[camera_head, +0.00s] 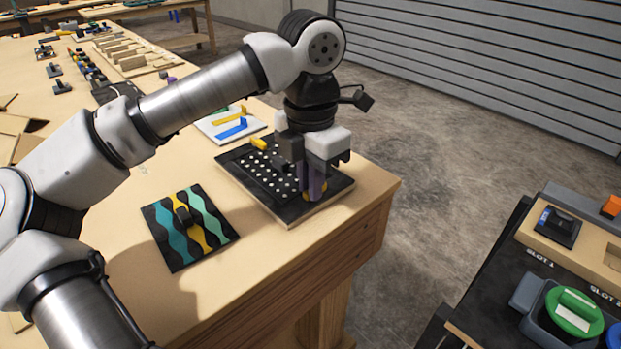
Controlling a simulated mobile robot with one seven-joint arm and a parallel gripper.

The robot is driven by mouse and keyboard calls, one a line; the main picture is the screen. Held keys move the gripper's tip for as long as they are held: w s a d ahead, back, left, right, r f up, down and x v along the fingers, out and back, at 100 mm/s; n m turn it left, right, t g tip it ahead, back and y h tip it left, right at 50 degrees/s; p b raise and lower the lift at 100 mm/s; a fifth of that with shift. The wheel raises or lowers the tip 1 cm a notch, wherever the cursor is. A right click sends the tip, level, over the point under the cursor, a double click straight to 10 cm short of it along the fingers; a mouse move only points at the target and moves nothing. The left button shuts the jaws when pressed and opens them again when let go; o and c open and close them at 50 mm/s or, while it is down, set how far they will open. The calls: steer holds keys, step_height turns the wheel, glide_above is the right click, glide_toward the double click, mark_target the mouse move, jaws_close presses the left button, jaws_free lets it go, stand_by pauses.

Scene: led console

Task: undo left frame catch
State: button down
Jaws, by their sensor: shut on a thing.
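The LED console (293,207) is a flat black panel with rows of white dots, lying at the table's near right corner. One yellow catch (258,143) shows at its far-left edge, clear of my gripper. A second yellow piece (322,187), likely the other catch, shows at the opposite edge, right at my fingertips. My gripper (314,188) points down over that edge, shut on this yellow piece as far as I can see. The fingers hide most of it, so its exact position is unclear.
A black panel with teal and yellow wavy strips (180,243) lies left of the console. A white board with blue and yellow pieces (230,124) lies behind it. A dark bench (500,268) with slots and a green-lidded container (574,311) stands at the right, across open floor.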

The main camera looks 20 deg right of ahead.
steer(key=c, duration=1.5)
jaws_free()
steer(key=shift+o, duration=0.2)
steer(key=shift+r, duration=0.1)
step_height(320, 180, up, 14)
steer(key=shift+f, duration=0.2)
